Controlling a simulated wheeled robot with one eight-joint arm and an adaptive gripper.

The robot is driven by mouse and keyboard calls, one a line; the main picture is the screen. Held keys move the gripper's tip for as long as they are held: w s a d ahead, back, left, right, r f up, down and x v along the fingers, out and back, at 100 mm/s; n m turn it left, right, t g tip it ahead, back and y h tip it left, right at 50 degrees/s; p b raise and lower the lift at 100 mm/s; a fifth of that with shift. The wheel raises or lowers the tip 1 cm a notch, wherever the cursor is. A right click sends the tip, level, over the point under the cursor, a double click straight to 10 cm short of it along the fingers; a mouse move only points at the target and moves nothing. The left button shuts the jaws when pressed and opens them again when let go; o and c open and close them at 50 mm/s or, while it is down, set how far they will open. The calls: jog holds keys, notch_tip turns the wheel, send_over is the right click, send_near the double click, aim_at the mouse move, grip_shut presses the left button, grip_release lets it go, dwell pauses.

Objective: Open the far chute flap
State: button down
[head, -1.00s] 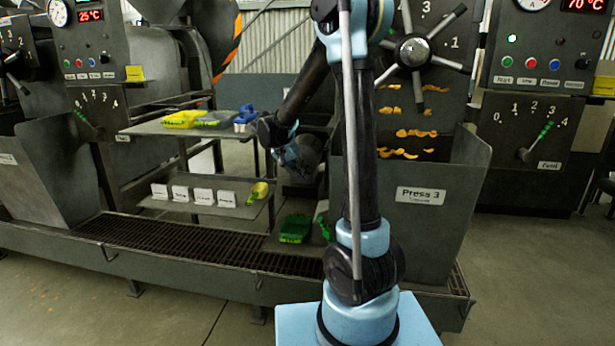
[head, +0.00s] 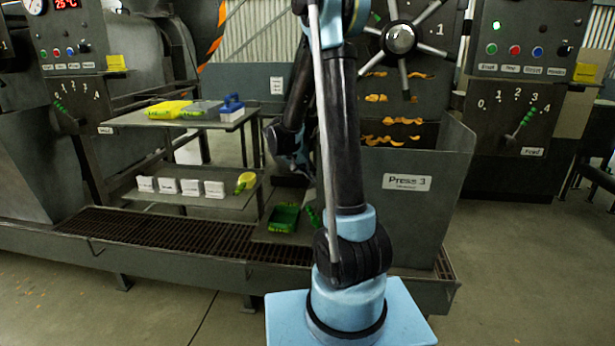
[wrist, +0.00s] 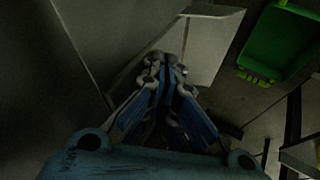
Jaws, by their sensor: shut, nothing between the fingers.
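In the wrist view my gripper (wrist: 165,85) has its blue-and-grey fingers together with nothing between them. Its tips are beside a pale grey panel (wrist: 212,48) with a bent upper edge; I cannot tell whether they touch it. This panel may be the chute flap, but I cannot tell for sure. A dark metal wall stands to the left of the fingers. In the head view my gripper is mostly hidden behind my own arm, low beside the Press 3 bin (head: 410,220). No chute flap can be clearly made out in the head view.
A green tray (head: 284,218) lies low near the gripper and shows in the wrist view (wrist: 280,40). Left are a shelf (head: 125,121) with yellow, grey and blue items and a lower shelf (head: 228,200) with white cards. A dark grating (head: 180,235) runs along the front.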

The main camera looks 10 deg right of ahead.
jog(key=shift+s+d+r, duration=0.15)
jog(key=shift+s+d, duration=0.1)
jog(key=shift+d, duration=0.55)
jog(key=shift+w+a, duration=0.1)
jog(key=w+a+v, duration=0.1)
jog(key=v, duration=1.1)
jog(key=shift+w+a+f, duration=0.15)
jog(key=shift+a+f, duration=0.15)
jog(key=shift+f, duration=0.05)
